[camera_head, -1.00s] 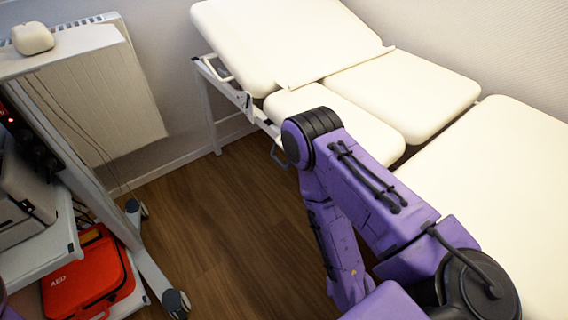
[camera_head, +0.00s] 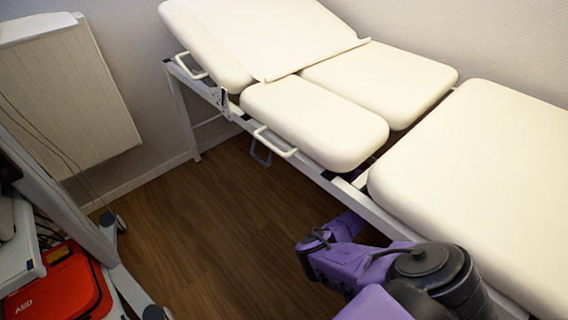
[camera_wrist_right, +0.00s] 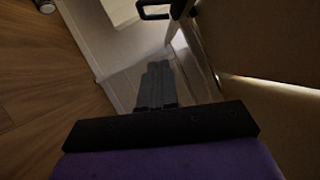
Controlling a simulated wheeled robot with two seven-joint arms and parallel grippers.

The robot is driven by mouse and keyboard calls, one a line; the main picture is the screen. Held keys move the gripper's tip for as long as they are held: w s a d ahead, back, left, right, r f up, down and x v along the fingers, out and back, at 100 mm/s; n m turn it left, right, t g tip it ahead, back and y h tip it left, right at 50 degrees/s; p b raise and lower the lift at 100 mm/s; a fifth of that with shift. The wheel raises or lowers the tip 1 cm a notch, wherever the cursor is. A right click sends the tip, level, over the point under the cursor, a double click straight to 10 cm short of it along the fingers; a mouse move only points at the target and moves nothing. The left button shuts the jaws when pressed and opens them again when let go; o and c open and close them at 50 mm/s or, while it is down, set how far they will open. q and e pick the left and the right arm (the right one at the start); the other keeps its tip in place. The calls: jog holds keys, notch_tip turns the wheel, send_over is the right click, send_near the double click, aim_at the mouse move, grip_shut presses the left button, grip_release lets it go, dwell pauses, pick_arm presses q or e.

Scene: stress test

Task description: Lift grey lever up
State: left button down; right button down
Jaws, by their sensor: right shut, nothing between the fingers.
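A grey loop-shaped lever (camera_head: 261,153) hangs under the near side of the cream treatment bed (camera_head: 315,120), below a white handle (camera_head: 275,141). A dark loop (camera_wrist_right: 153,11) at the top of the right wrist view is probably this lever. My right gripper (camera_wrist_right: 157,72) is shut and empty, pointing toward the dark loop with a gap between them. In the head view my right arm reaches low beside the bed, and its gripper is hidden. My left gripper is in no current view.
A trolley (camera_head: 62,205) with an orange AED case (camera_head: 60,287) stands at the left, and a radiator (camera_head: 65,100) is behind it. The bed's frame rail (camera_head: 365,207) is close to my right arm. Wooden floor (camera_head: 215,235) lies clear between trolley and bed.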

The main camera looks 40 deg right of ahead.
jog(key=shift+a+f+m+g+y, duration=0.3)
jog(key=shift+a+g+y, duration=0.1)
jog(key=shift+a+y, duration=0.2)
jog(key=a+b+x, duration=0.1)
jog(key=x, duration=0.5)
jog(key=s+a+r+b+x, duration=0.1)
jog(key=b+x, duration=0.1)
jog(key=x, duration=0.5)
jog(key=shift+s, duration=0.35)
